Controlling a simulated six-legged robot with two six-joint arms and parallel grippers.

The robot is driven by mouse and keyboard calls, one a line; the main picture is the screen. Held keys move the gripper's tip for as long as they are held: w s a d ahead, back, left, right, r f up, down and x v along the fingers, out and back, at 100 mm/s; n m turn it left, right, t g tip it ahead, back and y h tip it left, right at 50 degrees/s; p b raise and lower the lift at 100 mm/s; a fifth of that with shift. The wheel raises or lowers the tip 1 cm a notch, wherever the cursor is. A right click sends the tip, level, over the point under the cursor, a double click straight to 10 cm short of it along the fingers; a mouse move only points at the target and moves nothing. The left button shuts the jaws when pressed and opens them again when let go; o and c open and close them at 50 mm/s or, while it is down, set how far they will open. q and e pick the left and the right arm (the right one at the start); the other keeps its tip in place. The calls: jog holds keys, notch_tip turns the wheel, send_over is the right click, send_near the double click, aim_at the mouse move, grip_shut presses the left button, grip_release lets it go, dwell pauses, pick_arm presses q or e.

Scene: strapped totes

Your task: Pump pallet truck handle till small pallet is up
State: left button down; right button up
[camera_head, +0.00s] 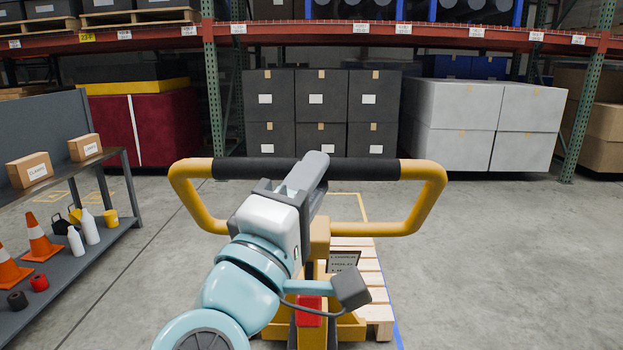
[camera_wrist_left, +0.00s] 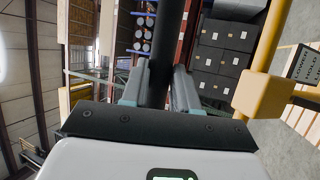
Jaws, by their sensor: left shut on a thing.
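The pallet truck handle (camera_head: 361,169) is a yellow loop with a black grip bar, in the middle of the head view. My left gripper (camera_head: 305,172) is shut on the black bar, near its middle. In the left wrist view the black bar (camera_wrist_left: 168,40) runs between the two fingers of my left gripper (camera_wrist_left: 160,85). The small pallet (camera_head: 372,290) is light wood and shows behind the handle, partly hidden by my left arm and the truck. Its height off the floor cannot be told. My right gripper is not in view.
A grey shelf cart (camera_head: 122,215) with boxes, orange cones and bottles stands at the left. Racking (camera_head: 213,90) with black, grey and red totes spans the back. The concrete floor (camera_head: 500,270) at the right is clear.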

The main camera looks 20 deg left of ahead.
pick_arm(q)
jog(key=s+d+f+b, duration=0.1)
jog(key=s+f+b, duration=0.3)
jog(key=s+f, duration=0.1)
jog(key=shift+s+d+f+m+t+h, duration=0.3)
jog(key=shift+d+f+m+t, duration=0.1)
jog(key=shift+f, duration=0.1)
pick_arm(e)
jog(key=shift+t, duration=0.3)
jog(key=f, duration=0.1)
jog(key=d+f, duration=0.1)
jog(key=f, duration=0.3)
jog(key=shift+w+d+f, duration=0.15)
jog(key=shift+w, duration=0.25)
